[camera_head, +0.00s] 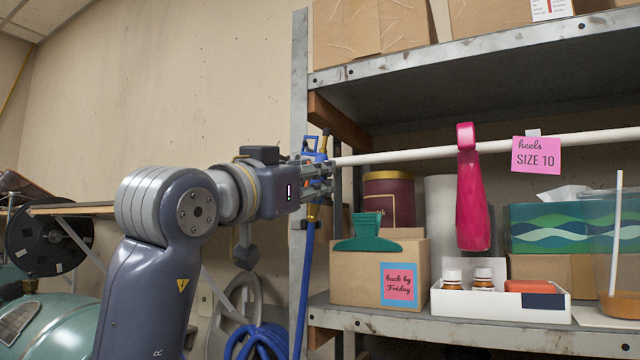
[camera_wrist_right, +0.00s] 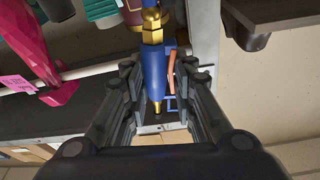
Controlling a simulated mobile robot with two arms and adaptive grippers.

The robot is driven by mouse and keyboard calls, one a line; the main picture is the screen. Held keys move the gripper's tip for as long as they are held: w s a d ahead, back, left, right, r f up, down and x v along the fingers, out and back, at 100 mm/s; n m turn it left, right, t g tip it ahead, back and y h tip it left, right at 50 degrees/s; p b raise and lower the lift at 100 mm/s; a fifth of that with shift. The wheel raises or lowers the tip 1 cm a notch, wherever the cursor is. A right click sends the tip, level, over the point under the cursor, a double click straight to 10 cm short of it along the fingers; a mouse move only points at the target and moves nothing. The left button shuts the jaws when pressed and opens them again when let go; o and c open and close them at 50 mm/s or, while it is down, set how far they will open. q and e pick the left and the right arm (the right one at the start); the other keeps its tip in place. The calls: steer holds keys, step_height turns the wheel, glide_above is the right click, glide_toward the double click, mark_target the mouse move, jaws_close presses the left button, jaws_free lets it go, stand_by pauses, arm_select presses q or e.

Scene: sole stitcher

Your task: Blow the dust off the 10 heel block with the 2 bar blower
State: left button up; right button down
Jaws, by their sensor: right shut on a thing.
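My right gripper (camera_head: 322,178) is at the shelf's left upright, shut on a blue blower (camera_head: 311,145) with brass fittings. In the right wrist view the blower (camera_wrist_right: 152,58) lies between the fingers of the gripper (camera_wrist_right: 160,85); no pressure label is legible. A blue hose (camera_head: 307,265) hangs below it. A pink "heels SIZE 10" tag (camera_head: 536,155) is on a white rod. A glossy pink tapered object (camera_head: 472,205) hangs from that rod, left of the tag. I cannot tell whether it is the heel block. No dust is distinguishable. My left gripper is out of view.
The metal shelf (camera_head: 470,80) holds boxes above. Below are a cardboard box (camera_head: 350,270) with a green clip (camera_head: 368,235), a white tray (camera_head: 450,303) with bottles, and a tissue box (camera_head: 560,230). The rod (camera_head: 400,155) crosses the shelf opening. A coiled hose (camera_head: 255,342) hangs lower left.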

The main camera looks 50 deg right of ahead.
steer(key=s+a, duration=0.3)
steer(key=a, duration=0.8)
steer(key=shift+a+b, duration=0.3)
steer(key=shift+a, duration=0.05)
stand_by(0.5)
steer(key=shift+w+d, duration=0.1)
